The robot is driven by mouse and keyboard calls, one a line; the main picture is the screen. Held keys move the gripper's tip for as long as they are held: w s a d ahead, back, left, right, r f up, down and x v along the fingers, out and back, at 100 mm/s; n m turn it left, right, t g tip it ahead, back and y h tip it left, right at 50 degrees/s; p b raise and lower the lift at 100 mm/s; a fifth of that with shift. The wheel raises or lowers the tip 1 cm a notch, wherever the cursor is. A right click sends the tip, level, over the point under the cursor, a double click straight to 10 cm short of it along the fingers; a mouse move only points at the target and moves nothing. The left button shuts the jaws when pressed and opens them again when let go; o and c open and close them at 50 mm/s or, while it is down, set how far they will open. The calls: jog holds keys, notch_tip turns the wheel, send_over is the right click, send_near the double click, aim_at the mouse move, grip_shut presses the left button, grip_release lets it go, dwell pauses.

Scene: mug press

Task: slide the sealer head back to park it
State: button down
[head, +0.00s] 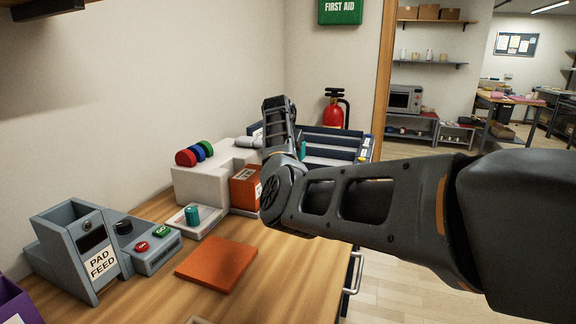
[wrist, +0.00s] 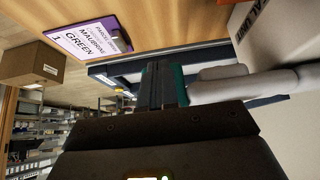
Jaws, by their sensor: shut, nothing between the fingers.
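A grey pad feed box (head: 85,255) with red and green buttons stands at left. A teal cup (head: 193,215) sits on a white tray (head: 208,228). An orange mat (head: 217,264) lies in front. A dark blue rack (head: 330,165) stands behind my arm.

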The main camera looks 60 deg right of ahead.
notch_tip(320, 180, up, 9)
jog(key=a+p, duration=0.3)
jog(key=p, duration=0.7)
dwell(0.6)
jog(key=shift+s, duration=0.2)
